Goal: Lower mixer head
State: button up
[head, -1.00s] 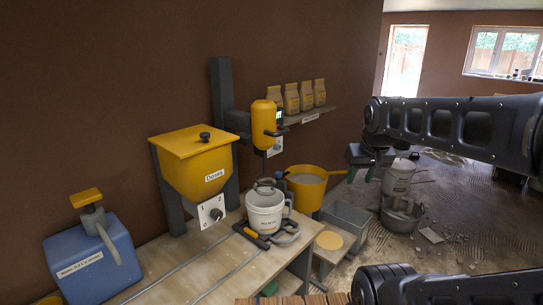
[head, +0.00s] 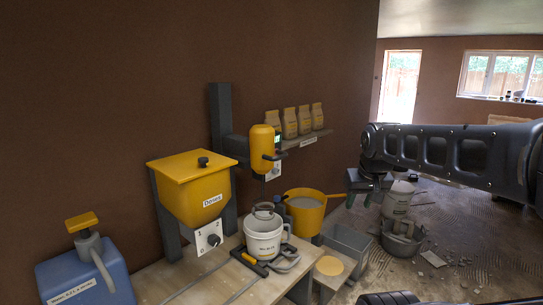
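The yellow mixer head (head: 263,149) sits on a grey upright column (head: 221,125) against the brown wall, with a dark handle at its right side. It is raised, with a clear gap above the white bucket (head: 264,236) on the wooden bench. My gripper (head: 362,195) hangs from the arm right of the mixer head, apart from it, over the floor area. It is small and dark here, and I cannot tell how far apart its fingers are.
A yellow hopper (head: 194,192) with a dial and a blue water container (head: 85,276) stand left. A yellow bucket (head: 306,213), a grey tub (head: 347,243) and a grey floor bucket (head: 402,240) are right of the bench (head: 187,285). Bags line a wall shelf (head: 307,140).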

jog(key=shift+o, duration=0.3)
jog(key=m+g+y, duration=0.2)
jog(key=g+y, duration=0.3)
jog(key=y, duration=1.1)
send_near(284, 157)
jog(key=shift+n, duration=0.3)
jog(key=a, duration=0.3)
jog(key=a+f, duration=0.1)
jog(key=a, duration=0.3)
jog(key=a+f, duration=0.1)
jog(key=a, duration=0.3)
grip_shut()
